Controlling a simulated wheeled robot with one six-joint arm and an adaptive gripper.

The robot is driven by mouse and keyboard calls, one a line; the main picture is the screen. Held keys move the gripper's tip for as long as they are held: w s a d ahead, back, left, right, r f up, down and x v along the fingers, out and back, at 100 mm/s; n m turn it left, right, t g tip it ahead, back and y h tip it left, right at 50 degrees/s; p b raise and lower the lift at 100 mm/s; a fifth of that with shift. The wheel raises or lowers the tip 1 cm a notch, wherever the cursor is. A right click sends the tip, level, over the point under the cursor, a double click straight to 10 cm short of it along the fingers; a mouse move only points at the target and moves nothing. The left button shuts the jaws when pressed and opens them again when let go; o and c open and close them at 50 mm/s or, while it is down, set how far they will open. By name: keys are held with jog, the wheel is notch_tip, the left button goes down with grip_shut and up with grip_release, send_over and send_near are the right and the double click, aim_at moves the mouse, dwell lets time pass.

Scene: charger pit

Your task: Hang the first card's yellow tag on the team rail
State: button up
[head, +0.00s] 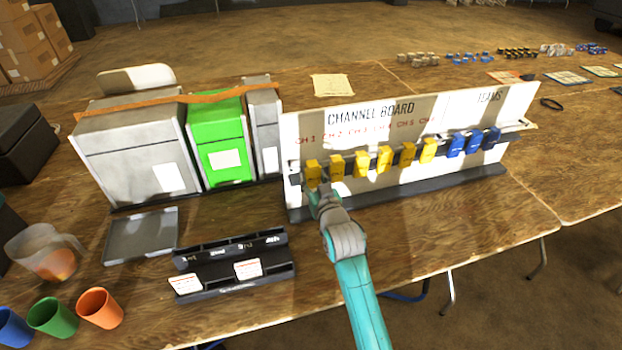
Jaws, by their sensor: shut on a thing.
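The white channel board (380,119) stands on the table with a row of several yellow tags under its channel labels. My gripper (316,190) is at the row's left end, shut on the leftmost yellow tag (313,170), below CH 1. This tag still lines up with the row; I cannot tell whether it is clear of its hook. The team rail (512,129) is at the board's right end, under the TEAMS label, with three blue tags (473,142) close by. Two white cards, a left one (185,284) and a right one (247,268), sit in a black rack; their writing is too small to read.
Grey bins and a green bin (218,140) stand left of the board. A grey tray (141,236), a jug (45,253) and three cups (100,308) are at the left. The black card rack (235,280) is at the front.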

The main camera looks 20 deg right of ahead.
jog(key=s, duration=0.7)
jog(key=shift+s+f, duration=0.15)
jog(key=shift+s, duration=0.25)
dwell(0.5)
